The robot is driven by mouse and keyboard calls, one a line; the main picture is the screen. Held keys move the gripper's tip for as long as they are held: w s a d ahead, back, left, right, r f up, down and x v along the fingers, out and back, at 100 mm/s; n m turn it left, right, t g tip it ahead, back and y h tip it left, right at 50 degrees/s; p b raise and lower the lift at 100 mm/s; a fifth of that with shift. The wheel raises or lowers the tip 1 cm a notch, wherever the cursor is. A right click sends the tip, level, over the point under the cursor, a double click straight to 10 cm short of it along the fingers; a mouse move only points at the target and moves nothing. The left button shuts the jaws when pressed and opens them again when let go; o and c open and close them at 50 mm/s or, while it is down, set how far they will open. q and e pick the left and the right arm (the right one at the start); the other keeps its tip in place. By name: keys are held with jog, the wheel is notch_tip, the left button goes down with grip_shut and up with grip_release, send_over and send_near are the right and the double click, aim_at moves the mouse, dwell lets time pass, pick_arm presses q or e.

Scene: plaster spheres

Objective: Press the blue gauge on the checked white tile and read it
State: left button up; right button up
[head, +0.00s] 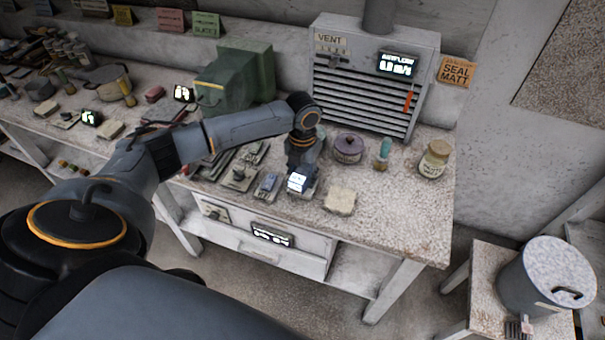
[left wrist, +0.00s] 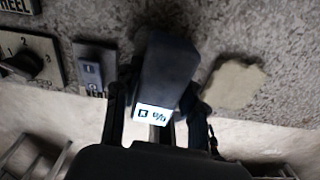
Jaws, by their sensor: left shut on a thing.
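The blue gauge (head: 298,181) is dark blue with a small lit white display. In the left wrist view the gauge (left wrist: 167,75) stands between my fingers, its display showing dark marks too small to read surely. My left gripper (head: 301,166) is shut on it, low over the bench front; the fingers (left wrist: 156,98) show at both sides. A pale, rough-edged tile (head: 340,200) lies just to the right, and also shows in the left wrist view (left wrist: 234,83). I see no check mark on it. What lies under the gauge is hidden, and contact is unclear.
A switch plate (left wrist: 95,68) and a dial plate (left wrist: 28,62) lie left of the gauge. Behind stand a purple lidded pot (head: 348,148), a teal-topped bottle (head: 383,153), a jar (head: 435,158) and the vent box (head: 365,80). The right front bench top (head: 405,215) is clear.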

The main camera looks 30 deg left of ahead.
pick_arm(q)
jog(key=shift+r+p, duration=2.85)
jog(key=shift+r, duration=0.35)
